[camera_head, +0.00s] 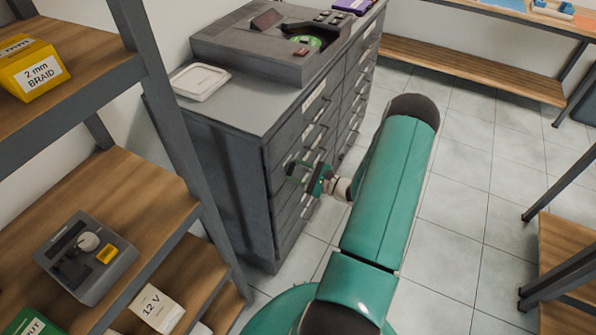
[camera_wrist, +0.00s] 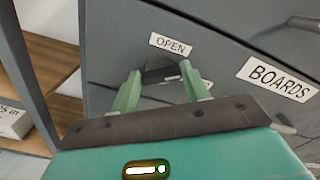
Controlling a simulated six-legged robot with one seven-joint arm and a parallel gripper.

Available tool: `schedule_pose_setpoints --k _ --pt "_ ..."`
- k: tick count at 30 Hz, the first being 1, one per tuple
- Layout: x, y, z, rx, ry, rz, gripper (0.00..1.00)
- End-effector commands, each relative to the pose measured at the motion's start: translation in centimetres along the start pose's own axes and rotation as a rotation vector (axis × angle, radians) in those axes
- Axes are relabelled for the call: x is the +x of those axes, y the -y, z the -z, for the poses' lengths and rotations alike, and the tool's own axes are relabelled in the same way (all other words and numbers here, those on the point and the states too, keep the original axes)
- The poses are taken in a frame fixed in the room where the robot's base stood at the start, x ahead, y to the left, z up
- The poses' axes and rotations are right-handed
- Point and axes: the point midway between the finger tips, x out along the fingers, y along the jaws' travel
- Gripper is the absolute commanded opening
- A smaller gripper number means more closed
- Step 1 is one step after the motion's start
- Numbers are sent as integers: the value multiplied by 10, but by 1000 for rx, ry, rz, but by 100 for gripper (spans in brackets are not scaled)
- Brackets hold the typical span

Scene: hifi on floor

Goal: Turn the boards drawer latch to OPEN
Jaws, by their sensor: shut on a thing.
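The boards drawer latch (camera_wrist: 160,70) is a dark knob on the grey drawer front, just below a white label reading OPEN (camera_wrist: 171,44). A white label reading BOARDS (camera_wrist: 276,79) is to its right. My gripper (camera_wrist: 162,82) is at the latch in the wrist view, one green finger on each side, shut on it. The fingers and gripper body hide part of the latch, so its exact turn angle is hard to tell. In the head view my gripper (camera_head: 303,172) reaches the front of the grey drawer cabinet (camera_head: 228,160); the latch is too small to make out there.
A wooden shelf rack (camera_head: 150,185) with boxes and a grey device (camera_head: 86,256) stands left of the cabinet. A grey machine (camera_head: 270,45) and a white tray (camera_head: 200,81) lie on the cabinet top. Tiled floor (camera_head: 470,170) is clear to the right; workbenches stand beyond.

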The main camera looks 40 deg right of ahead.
Motion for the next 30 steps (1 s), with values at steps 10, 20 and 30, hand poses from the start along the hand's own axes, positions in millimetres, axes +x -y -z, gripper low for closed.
schedule_pose_setpoints --k 10,20,30 --pt "0 -1 0 -327 0 0 23" --pt "0 -3 1 -638 -1 0 23" --pt "0 -4 2 -893 -1 0 23"
